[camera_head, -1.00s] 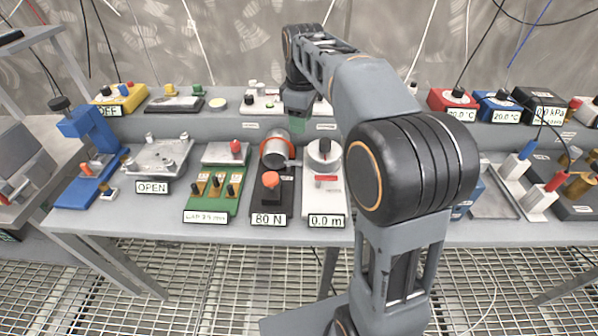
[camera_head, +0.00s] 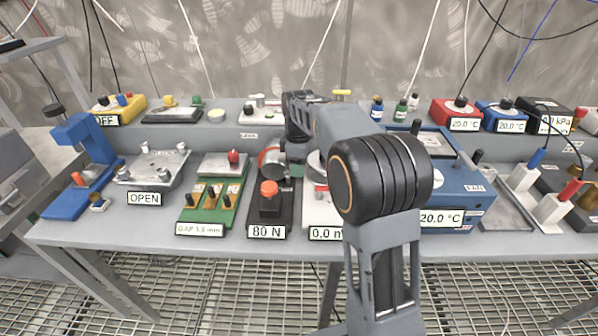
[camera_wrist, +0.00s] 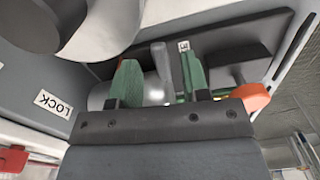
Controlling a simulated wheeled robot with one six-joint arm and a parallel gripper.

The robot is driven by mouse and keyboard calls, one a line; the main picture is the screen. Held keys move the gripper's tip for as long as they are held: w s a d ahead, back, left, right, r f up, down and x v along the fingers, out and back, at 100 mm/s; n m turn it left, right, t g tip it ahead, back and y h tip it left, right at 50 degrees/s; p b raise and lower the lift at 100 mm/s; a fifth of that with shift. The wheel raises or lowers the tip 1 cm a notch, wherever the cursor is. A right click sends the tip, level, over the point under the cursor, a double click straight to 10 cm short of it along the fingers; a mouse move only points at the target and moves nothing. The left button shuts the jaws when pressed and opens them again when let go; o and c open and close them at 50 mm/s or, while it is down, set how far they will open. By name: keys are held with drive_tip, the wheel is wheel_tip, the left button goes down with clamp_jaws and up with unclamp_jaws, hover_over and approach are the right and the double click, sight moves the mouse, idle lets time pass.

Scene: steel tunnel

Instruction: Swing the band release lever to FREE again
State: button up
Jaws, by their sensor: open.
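The 80 N unit (camera_head: 267,232) is a black block with an orange knob (camera_head: 268,189) and a drum with an orange band behind it. In the wrist view the orange knob (camera_wrist: 252,97) is at the right. My gripper (camera_wrist: 160,72) is open, its two green fingers apart. A grey upright lever (camera_wrist: 160,60), apparently the band release lever, stands between them; I cannot tell whether either finger touches it. A LOCK label (camera_wrist: 54,104) shows at the left of the wrist view. No FREE label is readable. In the head view my arm partly hides the gripper beside the drum.
The white 0.0 m unit (camera_head: 318,215) stands close on the right, partly behind my arm. The green gap unit (camera_head: 214,205) stands on the left. A blue 20.0 °C box (camera_head: 455,190) is right of my arm. A raised shelf (camera_head: 215,128) runs behind.

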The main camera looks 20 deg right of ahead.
drive_tip(key=shift+f, duration=0.85)
drive_tip(key=shift+c, duration=0.2)
clamp_jaws()
